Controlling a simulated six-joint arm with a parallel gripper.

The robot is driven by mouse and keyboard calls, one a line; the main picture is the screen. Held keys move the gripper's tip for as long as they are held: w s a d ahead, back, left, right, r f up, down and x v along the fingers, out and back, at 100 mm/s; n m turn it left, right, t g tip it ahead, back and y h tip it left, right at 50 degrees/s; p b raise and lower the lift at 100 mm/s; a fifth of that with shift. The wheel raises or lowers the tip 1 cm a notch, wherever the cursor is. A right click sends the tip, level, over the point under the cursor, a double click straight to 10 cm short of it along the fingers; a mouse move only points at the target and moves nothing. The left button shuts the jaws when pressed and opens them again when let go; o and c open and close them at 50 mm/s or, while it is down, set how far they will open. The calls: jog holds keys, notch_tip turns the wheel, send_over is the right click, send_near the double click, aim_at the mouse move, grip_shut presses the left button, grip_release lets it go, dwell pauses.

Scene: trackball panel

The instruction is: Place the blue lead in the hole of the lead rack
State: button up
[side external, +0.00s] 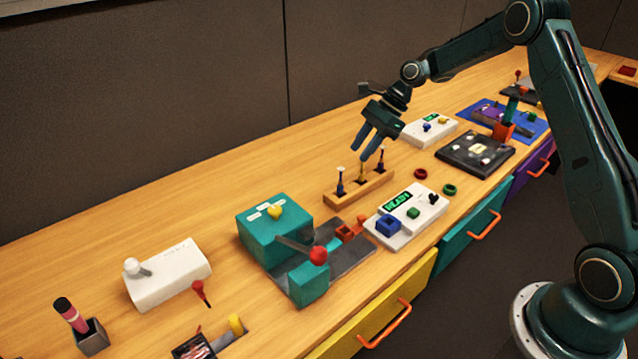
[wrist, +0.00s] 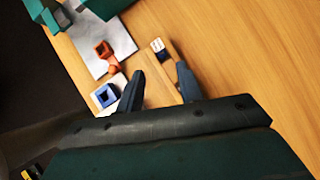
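The lead rack (side external: 345,200) is a long low wooden block on the bench, and it also shows in the wrist view (wrist: 152,85). A dark blue lead with a white top (side external: 340,183) stands upright at its left end. A yellowish lead (side external: 361,174) stands in the middle, and another dark lead with a reddish top (side external: 381,158) stands toward the right end. My gripper (side external: 362,154) is above the rack, fingers pointing down and apart, with nothing visible between them. In the wrist view my gripper (wrist: 160,70) straddles the rack in the picture. No empty hole can be made out.
A white panel with a blue square socket (side external: 388,226) is in front of the rack. A teal box with a red-knobbed lever (side external: 318,255) is to the left. Red (side external: 420,173) and green (side external: 449,189) rings lie to the right. The bench behind the rack is clear.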

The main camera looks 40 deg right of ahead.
dwell(0.4)
jog(key=s+a+r+n+t+h, duration=0.15)
jog(key=s+a+r+n, duration=0.25)
jog(key=s+r+n, duration=0.4)
jog(key=s+a+r+n+g+h, duration=0.1)
jog(key=s+a+r+n+h, duration=0.25)
jog(key=s+r, duration=0.45)
jog(key=s+r+n+t+h, duration=0.1)
jog(key=s+n+t, duration=0.1)
jog(key=s+n, duration=0.9)
jog(key=shift+s+a+r, duration=0.4)
jog(key=shift+s, duration=3.65)
jog(key=shift+t, duration=0.25)
